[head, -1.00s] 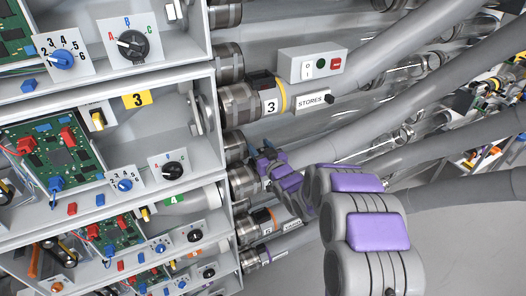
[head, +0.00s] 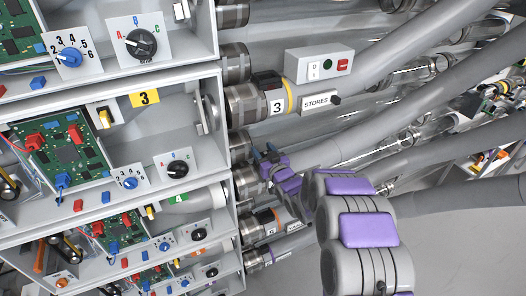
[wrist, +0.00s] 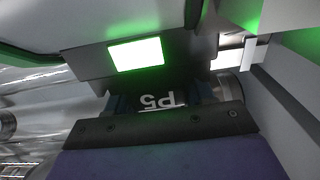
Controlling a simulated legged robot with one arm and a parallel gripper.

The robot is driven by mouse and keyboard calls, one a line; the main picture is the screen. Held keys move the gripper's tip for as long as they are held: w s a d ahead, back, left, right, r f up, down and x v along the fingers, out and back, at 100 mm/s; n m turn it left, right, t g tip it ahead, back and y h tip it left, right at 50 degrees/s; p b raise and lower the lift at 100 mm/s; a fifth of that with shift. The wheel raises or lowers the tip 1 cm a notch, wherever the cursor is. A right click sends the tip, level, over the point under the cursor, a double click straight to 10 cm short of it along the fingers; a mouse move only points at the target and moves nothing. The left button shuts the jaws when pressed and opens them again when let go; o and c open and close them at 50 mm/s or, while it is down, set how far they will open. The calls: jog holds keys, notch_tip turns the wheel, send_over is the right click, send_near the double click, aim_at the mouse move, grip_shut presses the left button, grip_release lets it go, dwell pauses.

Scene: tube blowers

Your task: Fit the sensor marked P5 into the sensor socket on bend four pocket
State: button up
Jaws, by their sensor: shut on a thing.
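The sensor marked P5 (wrist: 160,102) is in my gripper's jaws in the wrist view, its label upside down. My gripper (head: 264,156) is shut on it, at the collar of the fourth pipe row in the head view; the dark jaw edge shows in the wrist view (wrist: 155,124). A bright green lit window (wrist: 137,53) is on a grey body just above the sensor. The pocket's socket is hidden, and I cannot tell whether the sensor is seated. A green label with a 4 (head: 177,197) marks the bay beside this row.
The pipe above carries a tag 3 (head: 278,106), a STORES plate (head: 317,101) and a switch box (head: 319,65). A lower pipe (head: 262,227) has an orange band. The cabinet (head: 228,130) with boards and dials stands close at left. Grey floor is open at lower right.

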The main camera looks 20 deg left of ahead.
jog(key=shift+f, duration=0.15)
jog(key=o, duration=1.1)
jog(key=p+v, duration=0.2)
jog(key=v, duration=1.5)
jog(key=shift+s+d+f, duration=0.1)
jog(key=shift+d+f, duration=0.05)
